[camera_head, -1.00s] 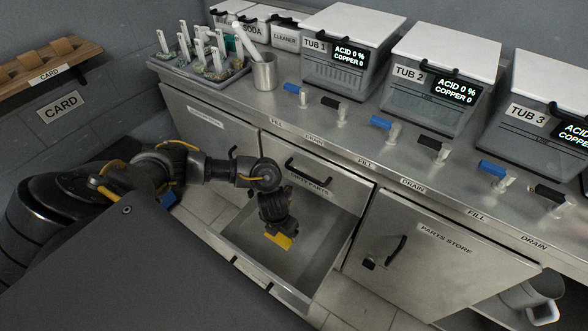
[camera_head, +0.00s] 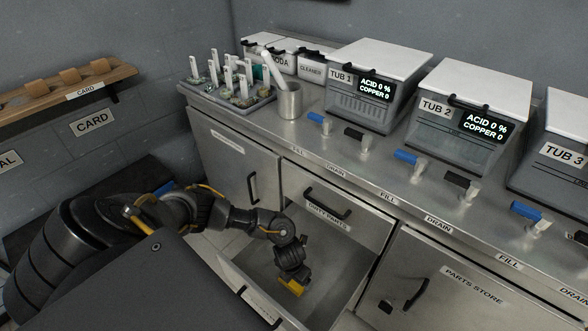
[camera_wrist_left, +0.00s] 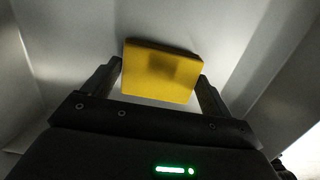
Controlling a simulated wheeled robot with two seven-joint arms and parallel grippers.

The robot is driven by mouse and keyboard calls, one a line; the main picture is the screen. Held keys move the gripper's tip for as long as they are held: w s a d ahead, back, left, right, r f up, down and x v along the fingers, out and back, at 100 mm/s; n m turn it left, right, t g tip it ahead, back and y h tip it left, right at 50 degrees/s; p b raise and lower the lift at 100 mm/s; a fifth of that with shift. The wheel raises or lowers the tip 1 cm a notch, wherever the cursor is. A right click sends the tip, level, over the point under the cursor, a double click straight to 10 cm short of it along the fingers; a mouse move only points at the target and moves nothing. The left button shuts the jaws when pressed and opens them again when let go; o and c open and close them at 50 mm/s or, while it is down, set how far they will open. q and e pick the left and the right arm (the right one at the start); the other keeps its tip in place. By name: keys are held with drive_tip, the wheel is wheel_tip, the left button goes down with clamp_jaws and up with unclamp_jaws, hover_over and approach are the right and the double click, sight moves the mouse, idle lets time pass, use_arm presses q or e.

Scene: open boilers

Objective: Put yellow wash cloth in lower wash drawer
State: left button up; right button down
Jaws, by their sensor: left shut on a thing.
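The yellow wash cloth (camera_head: 291,286) is a small block-like yellow piece held between the fingers of my left gripper (camera_head: 292,276). In the left wrist view the cloth (camera_wrist_left: 160,72) sits between the two dark fingers of the gripper (camera_wrist_left: 160,85), with pale drawer walls around it. The lower drawer (camera_head: 256,262) is pulled open, and the gripper with the cloth is inside its opening, above or near its floor; I cannot tell whether the cloth touches it. My right gripper is not in view.
Above the open drawer is a shut drawer labelled DIRTY PARTS (camera_head: 326,211). The PARTS STORE door (camera_head: 440,285) is shut on the right.

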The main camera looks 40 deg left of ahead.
sight(292, 281)
use_arm(q)
drive_tip(key=shift+f, duration=0.1)
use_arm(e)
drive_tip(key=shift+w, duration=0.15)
use_arm(q)
drive_tip(key=shift+f, duration=0.1)
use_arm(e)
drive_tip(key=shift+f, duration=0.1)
use_arm(q)
drive_tip(key=shift+f, duration=0.15)
drive_tip(key=o, duration=0.7)
drive_tip(key=shift+r, duration=0.65)
drive_tip(key=r, duration=0.2)
drive_tip(key=r+p, duration=0.1)
drive_tip(key=r, duration=0.1)
drive_tip(key=r+p, duration=0.1)
drive_tip(key=r, duration=0.2)
drive_tip(key=shift+s, duration=0.4)
drive_tip(key=r, duration=0.1)
drive_tip(key=r+p, duration=0.1)
drive_tip(key=r, duration=0.2)
drive_tip(key=shift+s+r+p, duration=0.1)
drive_tip(key=shift+s+p, duration=0.2)
drive_tip(key=shift+s, duration=0.05)
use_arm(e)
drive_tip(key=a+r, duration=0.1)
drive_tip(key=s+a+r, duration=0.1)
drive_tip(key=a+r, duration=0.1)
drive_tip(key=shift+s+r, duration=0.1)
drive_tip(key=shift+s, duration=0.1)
